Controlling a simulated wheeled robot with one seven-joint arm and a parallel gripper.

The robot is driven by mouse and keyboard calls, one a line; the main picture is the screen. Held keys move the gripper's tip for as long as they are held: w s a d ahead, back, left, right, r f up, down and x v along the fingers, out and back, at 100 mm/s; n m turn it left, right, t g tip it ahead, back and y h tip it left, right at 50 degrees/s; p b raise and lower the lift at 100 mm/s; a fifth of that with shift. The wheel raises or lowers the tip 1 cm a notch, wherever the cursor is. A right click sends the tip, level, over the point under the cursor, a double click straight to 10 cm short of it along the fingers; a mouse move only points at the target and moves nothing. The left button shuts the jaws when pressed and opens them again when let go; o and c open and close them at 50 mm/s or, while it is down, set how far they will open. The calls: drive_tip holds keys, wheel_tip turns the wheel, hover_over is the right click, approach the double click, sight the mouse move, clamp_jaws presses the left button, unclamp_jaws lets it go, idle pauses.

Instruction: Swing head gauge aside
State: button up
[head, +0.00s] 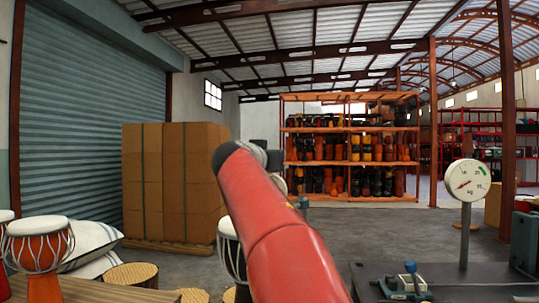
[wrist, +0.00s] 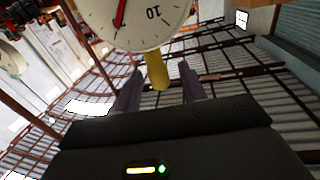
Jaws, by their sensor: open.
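In the wrist view a round white gauge dial (wrist: 150,22) with a red needle and the number 10 fills the top middle, cut off by the frame edge. A yellow stem (wrist: 157,72) sticks out from its rim. My gripper (wrist: 160,70) is open, its two dark fingers apart on either side of the stem's picture position. I cannot tell whether either finger touches it.
A dial marked kg (head: 467,180) stands on a grey post on a dark bench (head: 455,272) at right. A blue-knobbed device (head: 411,280) sits there. Goblet drums (head: 38,245) stand at left, cardboard boxes (head: 170,180) behind. A second dial (wrist: 9,54) shows at the wrist view's left edge.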

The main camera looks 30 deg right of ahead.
drive_tip(key=x, duration=0.2)
drive_tip(key=shift+w+d+p, duration=0.25)
drive_tip(key=shift+p, duration=0.05)
clamp_jaws()
